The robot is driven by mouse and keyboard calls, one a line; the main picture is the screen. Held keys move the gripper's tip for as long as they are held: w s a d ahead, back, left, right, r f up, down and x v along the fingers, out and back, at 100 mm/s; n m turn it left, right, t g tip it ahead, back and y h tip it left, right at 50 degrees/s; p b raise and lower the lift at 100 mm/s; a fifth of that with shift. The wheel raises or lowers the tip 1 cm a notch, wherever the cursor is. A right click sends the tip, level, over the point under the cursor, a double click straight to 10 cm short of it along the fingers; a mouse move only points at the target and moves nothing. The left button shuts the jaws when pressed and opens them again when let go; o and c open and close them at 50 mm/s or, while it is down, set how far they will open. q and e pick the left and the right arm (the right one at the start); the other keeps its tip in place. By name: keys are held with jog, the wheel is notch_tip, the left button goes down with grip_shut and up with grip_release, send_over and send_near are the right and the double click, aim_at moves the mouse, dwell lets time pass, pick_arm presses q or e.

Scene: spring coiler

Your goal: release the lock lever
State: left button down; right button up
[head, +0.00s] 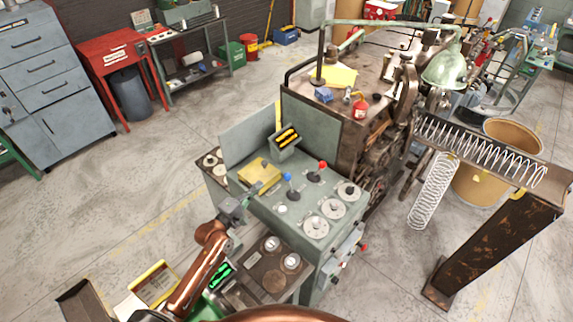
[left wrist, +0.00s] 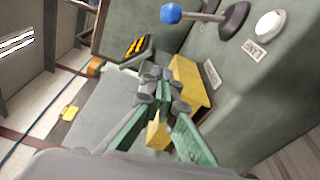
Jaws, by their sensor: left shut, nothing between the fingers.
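Two levers stand on the sloped grey-green control panel (head: 262,208): one with a blue knob (head: 287,176) and one with a red knob (head: 322,165). Their labels are too small to read, so I cannot tell which is the lock lever. The blue knob also shows at the top of the left wrist view (left wrist: 171,13), with its rod running right to a dark round base. My left gripper (head: 248,200) is shut and empty at the panel's left edge, left of and below the blue lever and apart from it. My right gripper is not in view.
A yellow block (head: 259,172) lies on the panel close to my left gripper; it also shows beside the fingers in the left wrist view (left wrist: 190,84). Several round dials (head: 332,208) sit on the right. A holder with black-and-yellow items (head: 287,139) stands behind. A spring trough (head: 480,150) extends right.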

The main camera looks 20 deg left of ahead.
aim_at(273, 176)
pick_arm(q)
jog(key=shift+w, duration=0.1)
jog(key=shift+d+r, duration=0.2)
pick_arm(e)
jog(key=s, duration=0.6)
pick_arm(q)
jog(key=shift+w, duration=0.3)
jog(key=w, duration=0.1)
jog(key=w+p, duration=0.1)
jog(key=w, duration=0.1)
jog(key=shift+w+d+r, duration=0.15)
jog(key=shift+w+d, duration=0.15)
jog(key=shift+d, duration=0.1)
jog(key=w, duration=0.2)
jog(key=w+d, duration=0.1)
jog(key=w, duration=0.2)
jog(key=shift+w+p, duration=0.15)
jog(key=shift+p, duration=0.15)
jog(key=s+d+p, duration=0.1)
jog(key=d+p, duration=0.1)
jog(key=shift+s+d+r, duration=0.15)
jog(key=shift+s+d, duration=0.45)
jog(key=shift+d, duration=0.25)
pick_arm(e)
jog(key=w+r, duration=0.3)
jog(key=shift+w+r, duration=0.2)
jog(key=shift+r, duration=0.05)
